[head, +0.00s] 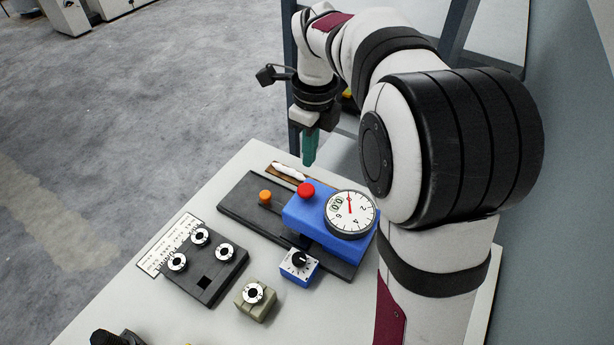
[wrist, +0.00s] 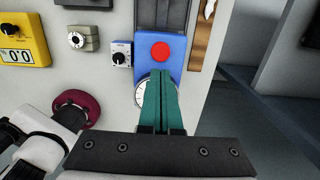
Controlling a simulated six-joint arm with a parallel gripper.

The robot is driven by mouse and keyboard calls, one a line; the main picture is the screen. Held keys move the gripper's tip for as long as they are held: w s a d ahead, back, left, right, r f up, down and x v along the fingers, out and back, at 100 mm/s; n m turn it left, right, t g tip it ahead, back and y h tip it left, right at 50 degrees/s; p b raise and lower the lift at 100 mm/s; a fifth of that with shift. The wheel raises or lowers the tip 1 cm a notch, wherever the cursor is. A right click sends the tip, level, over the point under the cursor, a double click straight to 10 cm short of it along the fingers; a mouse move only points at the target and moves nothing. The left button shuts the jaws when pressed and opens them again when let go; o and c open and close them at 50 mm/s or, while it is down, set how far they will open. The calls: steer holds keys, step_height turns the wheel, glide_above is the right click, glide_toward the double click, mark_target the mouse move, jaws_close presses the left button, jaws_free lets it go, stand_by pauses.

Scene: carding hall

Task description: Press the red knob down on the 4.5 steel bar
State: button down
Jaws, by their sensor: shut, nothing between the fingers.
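The red knob (head: 306,190) sits on top of a blue housing (head: 297,213) with a round white dial gauge (head: 350,213). The knob also shows in the wrist view (wrist: 161,51), just beyond my fingertips. My gripper (head: 309,163) has teal fingers, shut and empty, above and behind the knob in the head view, apart from it. In the wrist view my fingers (wrist: 159,76) overlap the dial and hide much of it. The blue housing stands on a dark base plate (head: 238,205) with an orange knob (head: 265,197). I cannot make out a steel bar marked 4.5.
A dark block (head: 205,283) holds several round pieces beside a printed card (head: 170,245). A grey-beige block (head: 250,305) with a round piece and a small blue dial box (head: 299,268) stand nearby. A yellow meter (wrist: 24,45) and a dark red round object (wrist: 77,108) show in the wrist view.

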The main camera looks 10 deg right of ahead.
mark_target(307, 190)
steer(key=f, duration=0.8)
steer(key=shift+w+a+f, duration=0.15)
steer(key=shift+w+f, duration=0.05)
steer(key=shift+f, duration=1)
steer(key=shift+s, duration=0.1)
steer(key=shift+r, duration=0.15)
step_height(307, 190, up, 14)
steer(key=shift+s+d+r, duration=0.2)
steer(key=shift+d+r, duration=0.05)
